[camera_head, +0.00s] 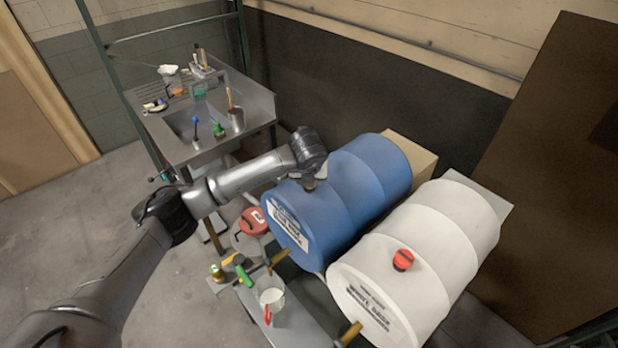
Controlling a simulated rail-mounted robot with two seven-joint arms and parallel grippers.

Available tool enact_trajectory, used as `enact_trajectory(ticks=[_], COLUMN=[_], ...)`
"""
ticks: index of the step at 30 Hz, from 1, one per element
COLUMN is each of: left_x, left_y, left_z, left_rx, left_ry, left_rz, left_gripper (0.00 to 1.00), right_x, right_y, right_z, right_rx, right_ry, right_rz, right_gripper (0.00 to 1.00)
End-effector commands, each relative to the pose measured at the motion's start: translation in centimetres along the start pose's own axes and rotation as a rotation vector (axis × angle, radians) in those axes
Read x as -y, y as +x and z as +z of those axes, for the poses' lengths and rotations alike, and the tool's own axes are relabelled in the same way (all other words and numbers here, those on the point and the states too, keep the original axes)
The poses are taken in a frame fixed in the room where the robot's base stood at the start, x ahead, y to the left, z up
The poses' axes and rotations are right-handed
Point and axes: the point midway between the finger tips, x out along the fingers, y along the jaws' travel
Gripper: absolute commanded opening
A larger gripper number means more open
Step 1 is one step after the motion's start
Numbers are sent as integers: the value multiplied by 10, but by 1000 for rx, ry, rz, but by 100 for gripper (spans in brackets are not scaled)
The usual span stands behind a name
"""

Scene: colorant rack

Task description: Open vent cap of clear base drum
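A blue drum (345,190) lies on its side in the middle, with a white label (287,226) on its front end whose words are too small to read surely. It is likely the clear base drum, as the white drum beside it has a label that seems to read white base. My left gripper (309,182) is over the front upper side of the blue drum, pointing down. The arm's dark wrist covers most of its fingers, and a vent cap there is hidden. Whether the fingers are open or shut does not show. My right gripper is not in view.
The white drum (440,235) with a red cap (403,260) lies to the right. Brass taps (279,257) stick out in front over a small bench (300,325) with a clear beaker (271,295). A red-lidded container (253,221) stands left of the blue drum. A steel sink (255,108) is behind.

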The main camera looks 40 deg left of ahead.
Motion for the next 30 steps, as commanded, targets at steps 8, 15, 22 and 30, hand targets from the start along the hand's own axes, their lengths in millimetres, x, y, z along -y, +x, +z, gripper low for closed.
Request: enact_trajectory(ticks=[8, 15, 22, 30], left_x=[0, 0, 0, 0], left_y=[0, 0, 0, -8], left_z=[0, 0, 0, 0], left_rx=[0, 0, 0, 1], left_ry=[-5, -5, -4, -3], left_rz=[1, 1, 1, 0], left_gripper=[20, 54, 68, 68], right_x=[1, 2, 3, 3], right_y=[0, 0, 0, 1], right_z=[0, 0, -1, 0], right_rx=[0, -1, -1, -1], right_ry=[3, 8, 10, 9], right_rz=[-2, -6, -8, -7], right_gripper=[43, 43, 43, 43])
